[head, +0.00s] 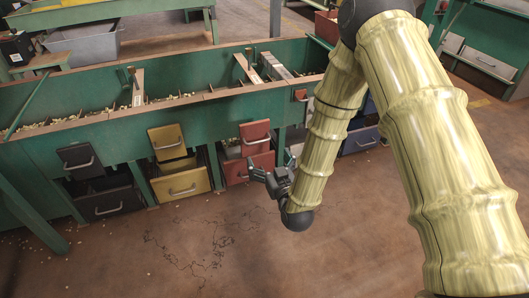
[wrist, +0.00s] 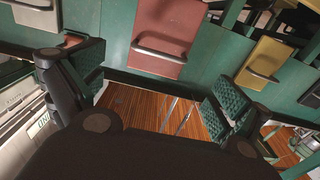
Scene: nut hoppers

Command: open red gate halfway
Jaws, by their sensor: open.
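The red gate (head: 255,137) is a flat red plate with a pale bar handle on the front of the green hopper, above a red drawer (head: 262,166). In the wrist view the red gate (wrist: 172,22) is at the top centre, its handle across its face. My gripper (head: 270,166) is open and empty, below and to the right of the gate in the head view, by the red drawer's right side. In the wrist view the fingers of my gripper (wrist: 150,85) are spread wide, one at each side, and the handle is beyond them, apart from both.
A yellow gate (head: 167,141) and yellow drawer (head: 182,184) are to the left, then a dark gate (head: 79,160) and dark drawer (head: 110,203). A blue drawer (head: 360,141) is to the right, partly behind my arm. The brown floor (head: 130,255) in front is clear.

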